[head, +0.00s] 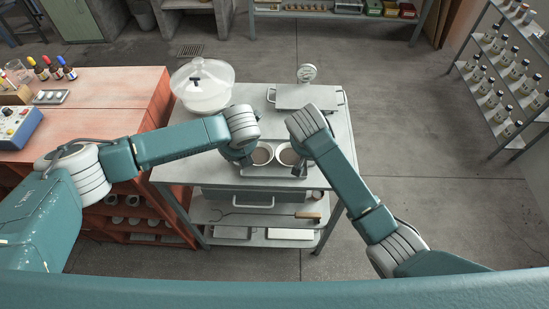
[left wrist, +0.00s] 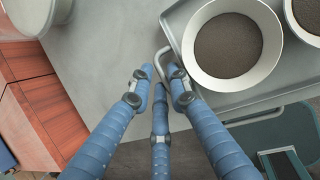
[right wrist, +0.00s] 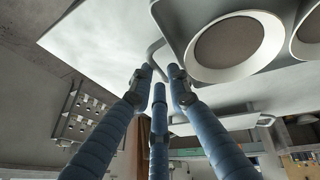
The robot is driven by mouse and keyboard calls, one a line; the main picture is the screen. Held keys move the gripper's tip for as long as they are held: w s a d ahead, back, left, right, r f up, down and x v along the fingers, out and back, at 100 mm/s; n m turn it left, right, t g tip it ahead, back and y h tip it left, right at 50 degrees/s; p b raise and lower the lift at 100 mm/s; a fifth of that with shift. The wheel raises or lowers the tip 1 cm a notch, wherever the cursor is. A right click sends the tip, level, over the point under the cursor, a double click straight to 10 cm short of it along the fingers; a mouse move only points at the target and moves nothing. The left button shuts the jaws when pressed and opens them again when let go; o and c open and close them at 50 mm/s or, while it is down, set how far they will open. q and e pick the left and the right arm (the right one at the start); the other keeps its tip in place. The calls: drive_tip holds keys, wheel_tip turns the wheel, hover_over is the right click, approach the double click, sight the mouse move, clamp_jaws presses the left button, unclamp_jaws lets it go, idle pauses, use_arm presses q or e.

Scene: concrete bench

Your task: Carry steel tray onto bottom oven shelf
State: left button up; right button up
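The steel tray (left wrist: 177,27) lies at the front of the steel bench, with two pale bowls of dark soil on it. The bowls (head: 262,154) (head: 288,155) show between my grippers in the head view. My left gripper (left wrist: 160,72) has its fingertips on either side of the tray's wire handle at one end. My right gripper (right wrist: 160,72) is at the handle on the other end in the same way. The fingers are close around the handles, but I cannot tell whether they are clamped. I cannot make out an oven with shelves in any view.
A clear domed vessel (head: 203,85) stands at the back left of the bench. A long fork (head: 263,214) lies on the lower shelf. A red cabinet (head: 110,90) adjoins at left; floor is free at right.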

use_arm(q)
drive_tip(key=shift+w+f, duration=0.15)
drive_tip(key=shift+f, duration=0.25)
use_arm(e)
drive_tip(key=shift+w+d+f, duration=0.1)
drive_tip(key=shift+w+f, duration=0.05)
drive_tip(key=shift+f, duration=0.2)
use_arm(q)
clamp_jaws()
use_arm(e)
clamp_jaws()
use_arm(q)
drive_tip(key=shift+r, duration=0.15)
use_arm(e)
drive_tip(key=shift+r, duration=0.15)
